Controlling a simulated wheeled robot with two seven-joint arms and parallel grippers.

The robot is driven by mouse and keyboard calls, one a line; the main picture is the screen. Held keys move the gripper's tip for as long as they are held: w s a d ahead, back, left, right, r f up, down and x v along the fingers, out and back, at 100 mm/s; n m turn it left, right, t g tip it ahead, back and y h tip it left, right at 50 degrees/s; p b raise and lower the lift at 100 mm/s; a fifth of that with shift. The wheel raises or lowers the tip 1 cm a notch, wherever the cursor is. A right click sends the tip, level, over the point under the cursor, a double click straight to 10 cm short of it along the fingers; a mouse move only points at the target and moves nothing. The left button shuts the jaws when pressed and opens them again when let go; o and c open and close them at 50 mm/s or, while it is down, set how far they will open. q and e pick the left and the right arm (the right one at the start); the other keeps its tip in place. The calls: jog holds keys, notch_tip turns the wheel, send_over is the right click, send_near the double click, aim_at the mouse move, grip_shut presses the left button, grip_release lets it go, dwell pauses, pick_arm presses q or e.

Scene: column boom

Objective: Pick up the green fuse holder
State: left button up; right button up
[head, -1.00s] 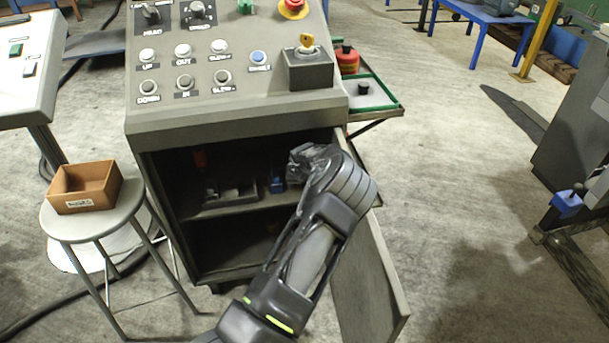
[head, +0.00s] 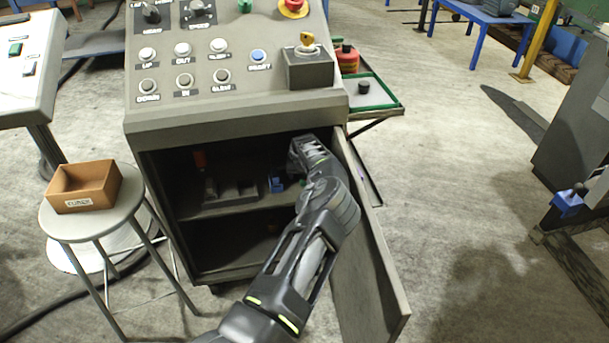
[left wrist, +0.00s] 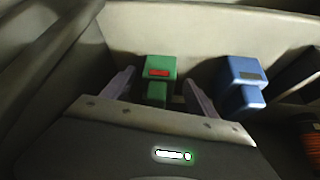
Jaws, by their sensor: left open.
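The green fuse holder (left wrist: 159,72) stands in the left wrist view with a red mark on its front, near a pale wall of the cabinet's inside. My left gripper (left wrist: 158,88) is open, with one finger on each side of the green fuse holder. I cannot tell whether the fingers touch it. In the head view my left gripper (head: 304,150) reaches into the upper compartment of the cabinet, and the green fuse holder is hidden there. My right gripper is in neither view.
A blue fuse holder (left wrist: 243,82) stands to the right of the green one. The open cabinet door (head: 368,250) is right of my arm. A shelf (head: 225,208) lies below my gripper. A brown box (head: 84,187) sits on a round stool (head: 58,222) at left.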

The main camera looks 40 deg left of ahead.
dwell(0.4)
pick_arm(q)
grip_shut()
dwell(0.6)
